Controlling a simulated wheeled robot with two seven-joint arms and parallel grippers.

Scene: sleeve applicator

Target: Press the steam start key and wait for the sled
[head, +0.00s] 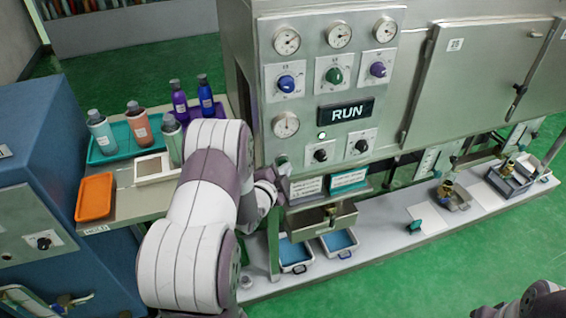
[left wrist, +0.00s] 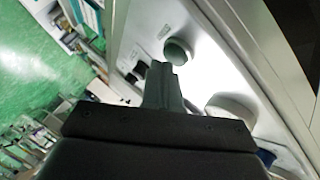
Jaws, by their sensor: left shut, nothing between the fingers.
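The grey machine front (head: 425,60) carries a display (head: 346,111) reading RUN, with a small green light (head: 322,135) below it. My left gripper (head: 283,163) is at the panel's lower left corner, largely hidden by my own arm. In the left wrist view its fingers (left wrist: 162,78) are shut and empty, close to a round dark green button (left wrist: 178,50). I cannot tell whether the fingertips touch it. No key labelled steam start is readable, and I cannot pick out the sled. My right gripper is not clearly shown.
Several bottles (head: 102,132) stand in trays on the side table at left, near an orange tray (head: 94,197). Gauges and knobs (head: 286,84) fill the panel. Blue-lined bins (head: 338,240) and brass fittings (head: 447,190) sit on the low white ledge. Green floor lies in front.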

